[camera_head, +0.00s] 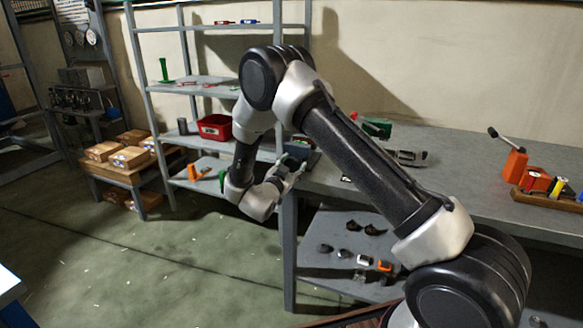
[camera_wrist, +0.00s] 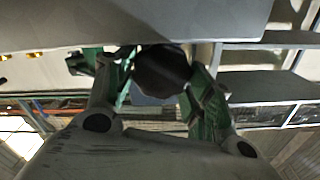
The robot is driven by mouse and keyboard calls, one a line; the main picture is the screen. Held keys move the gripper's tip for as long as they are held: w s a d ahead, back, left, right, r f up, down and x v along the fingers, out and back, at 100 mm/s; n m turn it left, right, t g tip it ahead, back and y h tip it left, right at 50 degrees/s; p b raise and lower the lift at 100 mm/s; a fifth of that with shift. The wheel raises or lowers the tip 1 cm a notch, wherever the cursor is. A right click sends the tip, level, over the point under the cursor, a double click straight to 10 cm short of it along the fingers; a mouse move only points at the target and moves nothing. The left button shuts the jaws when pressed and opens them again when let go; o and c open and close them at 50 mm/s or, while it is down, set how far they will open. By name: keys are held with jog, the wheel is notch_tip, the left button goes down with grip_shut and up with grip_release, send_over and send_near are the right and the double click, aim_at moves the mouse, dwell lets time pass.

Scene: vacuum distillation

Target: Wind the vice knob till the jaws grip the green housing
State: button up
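In the wrist view the dark round vice knob (camera_wrist: 162,72) sits between the green-padded fingers of my gripper (camera_wrist: 160,88). The fingers lie close along its left and right sides; I cannot tell whether both press on it. In the head view my gripper (camera_head: 287,172) is at the left end of the workbench, at a dark vice-like body (camera_head: 302,151) that my arm partly covers. The jaws cannot be made out. A green and red object (camera_head: 376,127) shows on the bench behind my arm; I cannot tell whether it is the green housing.
The workbench (camera_head: 455,160) runs to the right, with an orange block with a lever (camera_head: 514,163) on it. Small parts lie on its lower shelf. A metal rack with a red bin (camera_head: 215,127) stands behind my gripper.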

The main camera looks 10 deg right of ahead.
jog(key=o, duration=0.4)
jog(key=shift+c, duration=0.2)
